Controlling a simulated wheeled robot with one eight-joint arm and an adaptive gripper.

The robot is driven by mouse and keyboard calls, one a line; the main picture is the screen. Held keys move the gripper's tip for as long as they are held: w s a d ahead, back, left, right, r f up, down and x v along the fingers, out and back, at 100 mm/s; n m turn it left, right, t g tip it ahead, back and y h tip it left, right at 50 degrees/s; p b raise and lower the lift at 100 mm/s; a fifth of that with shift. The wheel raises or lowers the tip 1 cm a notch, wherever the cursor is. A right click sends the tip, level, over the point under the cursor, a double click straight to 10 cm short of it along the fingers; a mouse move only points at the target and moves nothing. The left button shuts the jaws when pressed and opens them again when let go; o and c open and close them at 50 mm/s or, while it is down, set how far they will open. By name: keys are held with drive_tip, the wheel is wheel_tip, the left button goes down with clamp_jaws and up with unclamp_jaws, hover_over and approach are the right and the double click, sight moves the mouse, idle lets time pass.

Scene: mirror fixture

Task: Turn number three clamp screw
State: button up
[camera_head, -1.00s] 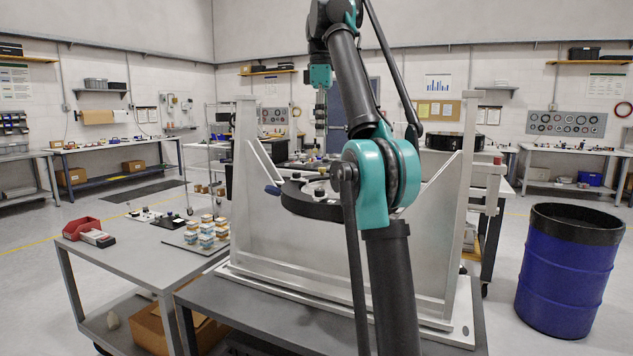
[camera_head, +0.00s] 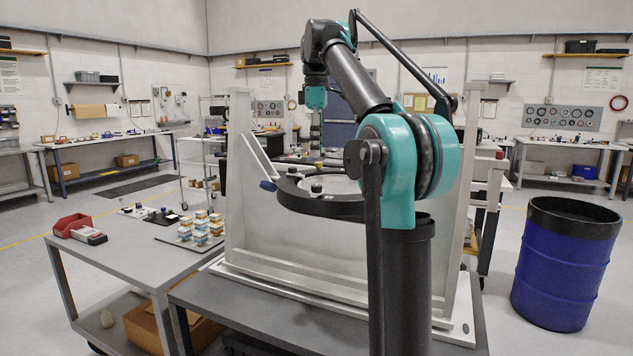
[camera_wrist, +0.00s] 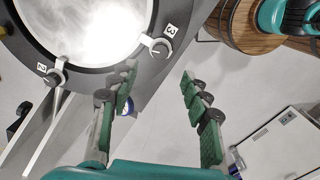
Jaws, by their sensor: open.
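The mirror fixture is a dark ring (camera_head: 318,208) around a bright round mirror, held in a grey metal frame (camera_head: 258,225). In the wrist view the mirror (camera_wrist: 90,28) fills the upper left. The number three clamp screw (camera_wrist: 160,48) is a small knob on the ring beside a white "3" label (camera_wrist: 171,30). Another clamp screw (camera_wrist: 54,78) sits farther left beside a "2" label (camera_wrist: 41,68). My gripper (camera_wrist: 159,75) is open and empty. In the wrist picture the number three screw appears just beyond the gap between its green-padded fingertips; the distance cannot be told.
A blue drum (camera_head: 565,265) stands on the floor at the right. A wooden barrel (camera_wrist: 240,25) shows at the wrist view's upper right.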

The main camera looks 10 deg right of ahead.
sight(317, 185)
wheel_tip(317, 185, down, 10)
idle(0.5)
clamp_jaws()
